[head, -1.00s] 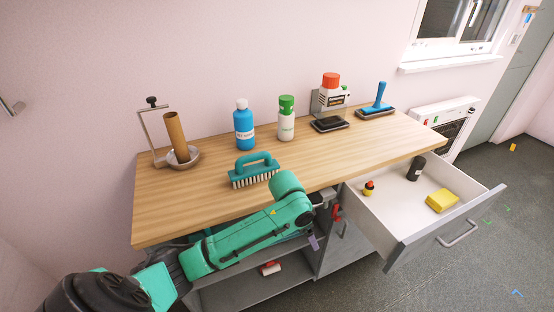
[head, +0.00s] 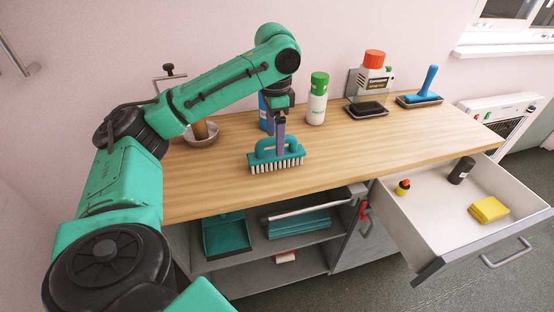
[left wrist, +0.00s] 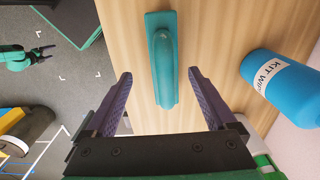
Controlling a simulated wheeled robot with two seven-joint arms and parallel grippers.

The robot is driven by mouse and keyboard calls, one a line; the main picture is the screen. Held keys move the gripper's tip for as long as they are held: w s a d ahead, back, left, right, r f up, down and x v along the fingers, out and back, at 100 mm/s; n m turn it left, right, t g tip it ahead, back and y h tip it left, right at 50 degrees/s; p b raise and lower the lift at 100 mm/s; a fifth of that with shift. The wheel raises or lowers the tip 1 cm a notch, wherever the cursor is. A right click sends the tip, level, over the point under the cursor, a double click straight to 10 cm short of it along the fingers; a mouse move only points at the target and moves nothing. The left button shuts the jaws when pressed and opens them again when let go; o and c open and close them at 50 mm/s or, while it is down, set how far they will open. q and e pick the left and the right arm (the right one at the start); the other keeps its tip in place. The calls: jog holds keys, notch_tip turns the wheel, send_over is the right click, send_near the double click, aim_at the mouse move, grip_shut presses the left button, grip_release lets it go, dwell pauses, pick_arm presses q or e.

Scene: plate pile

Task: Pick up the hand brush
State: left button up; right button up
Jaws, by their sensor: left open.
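The hand brush (head: 276,160) has a teal back, a looped teal handle and pale bristles. It lies bristles down on the wooden worktop near its front edge. My left gripper (head: 281,137) is right above it, pointing down, open. In the left wrist view the brush (left wrist: 162,45) lies ahead of the two purple fingers (left wrist: 160,74), its handle lined up between them. The fingers stand apart on both sides and do not grip it. A small teal and black gripper, seemingly my right one (left wrist: 44,53), shows at the upper left of that view, too small to judge.
A blue bottle (head: 263,122) stands close behind the gripper, partly hidden by my arm. A green-capped bottle (head: 317,105), a red-capped container (head: 373,75) and a blue-handled tool (head: 428,85) stand further right. The open drawer (head: 435,190) juts out at the right. The worktop's right front is clear.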

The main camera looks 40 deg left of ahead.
pick_arm(q)
jog(key=f, duration=0.4)
jog(key=w+f, duration=0.1)
jog(key=shift+a+f, duration=0.1)
jog(key=shift+f, duration=0.3)
jog(key=shift+s+f, duration=0.15)
jog(key=shift+f, duration=0.2)
grip_shut()
pick_arm(e)
jog(key=shift+w+a+r, duration=0.1)
jog(key=shift+w+a, duration=0.05)
jog(key=shift+w, duration=0.1)
pick_arm(q)
jog(key=shift+r, duration=0.25)
notch_tip(320, 180, up, 8)
jog(key=shift+f+p, duration=0.1)
jog(key=shift+p, duration=0.35)
notch_tip(320, 180, up, 12)
jog(key=p, duration=0.7)
pick_arm(e)
notch_tip(320, 180, up, 8)
